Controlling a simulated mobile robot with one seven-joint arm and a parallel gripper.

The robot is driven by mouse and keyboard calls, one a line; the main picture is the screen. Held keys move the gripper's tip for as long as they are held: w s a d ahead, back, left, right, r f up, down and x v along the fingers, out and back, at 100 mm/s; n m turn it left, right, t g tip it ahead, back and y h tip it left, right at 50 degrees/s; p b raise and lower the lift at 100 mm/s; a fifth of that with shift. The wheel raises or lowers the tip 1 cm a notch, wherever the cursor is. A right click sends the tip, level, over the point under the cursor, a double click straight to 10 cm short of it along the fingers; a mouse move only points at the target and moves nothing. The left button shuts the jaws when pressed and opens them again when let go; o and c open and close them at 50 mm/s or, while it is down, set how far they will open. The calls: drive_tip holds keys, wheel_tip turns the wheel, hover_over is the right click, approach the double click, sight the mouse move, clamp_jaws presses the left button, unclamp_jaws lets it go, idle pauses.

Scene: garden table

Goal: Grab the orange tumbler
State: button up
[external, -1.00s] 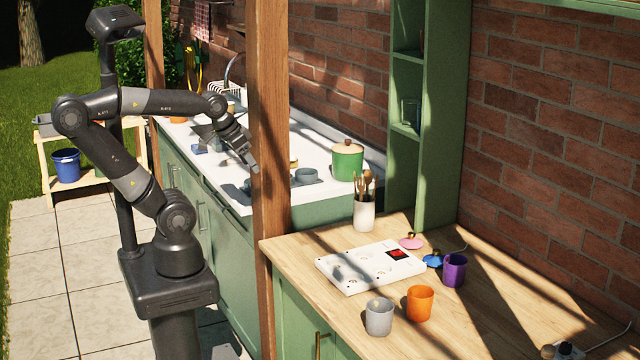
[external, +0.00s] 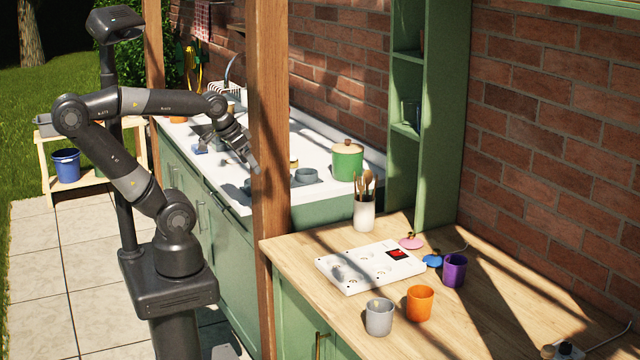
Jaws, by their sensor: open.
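The orange tumbler (external: 419,304) stands upright on the wooden counter (external: 497,318) at the lower right. A grey tumbler (external: 379,317) stands just left of it, and a purple tumbler (external: 454,271) stands behind it to the right. My gripper (external: 254,168) is over the white sink counter, well to the left of and behind the orange tumbler. It is open and appears empty. The wooden post partly covers the area beside its fingers.
A wooden post (external: 270,120) rises between my arm and the wooden counter. A green pot (external: 347,160) sits farther back.

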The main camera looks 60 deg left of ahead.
drive_tip(key=w+d+r+m+h, duration=0.1)
drive_tip(key=w+d+r+m, duration=0.1)
drive_tip(key=w+d, duration=1.15)
drive_tip(key=m+g+h, duration=0.3)
drive_tip(key=m, duration=0.6)
approach(422, 304)
drive_tip(key=w+a, duration=0.2)
drive_tip(key=a, duration=0.1)
drive_tip(key=x, duration=0.6)
drive_tip(key=shift+s+d+f, duration=0.15)
drive_tip(key=shift+d+f, duration=0.05)
drive_tip(key=shift+f, duration=0.05)
drive_tip(key=shift+x, duration=2.85)
drive_tip(key=shift+a, duration=0.1)
